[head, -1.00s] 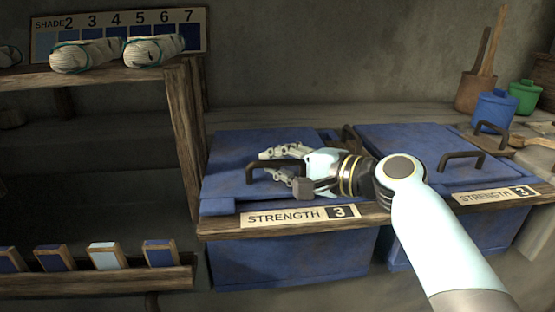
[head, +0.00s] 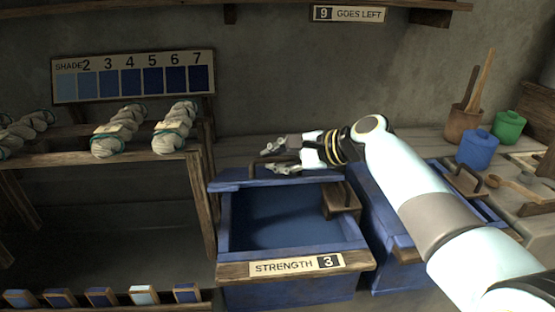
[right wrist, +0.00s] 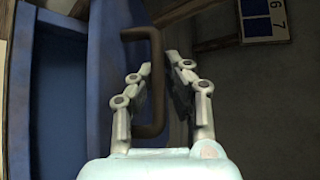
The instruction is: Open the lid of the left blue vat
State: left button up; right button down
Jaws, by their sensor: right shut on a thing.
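The left blue vat (head: 290,292) stands open, with dark blue liquid (head: 280,218) showing inside. Its lid (head: 232,184) is swung up at the back and seen nearly edge-on in the head view. In the right wrist view the lid (right wrist: 107,75) is a blue panel at left with a dark curved handle (right wrist: 157,75). My right gripper (head: 270,160) is at the back of the vat, shut on this handle, which runs between its fingers (right wrist: 160,85). The fingers partly hide the handle. My left gripper is not in view.
The right vat (head: 385,222) is partly hidden by my right arm. A wooden piece (head: 342,198) sits at the open vat's right inside. A blue pot (head: 478,150) and green pot (head: 509,127) stand at right. A shelf with yarn skeins (head: 118,132) is at left.

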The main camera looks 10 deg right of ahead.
jog(key=shift+w+r+p, duration=0.6)
jog(key=shift+w+r, duration=0.65)
jog(key=shift+r, duration=0.25)
jog(key=c, duration=1.6)
grip_release()
jog(key=shift+s+d, duration=0.1)
jog(key=v, duration=1.2)
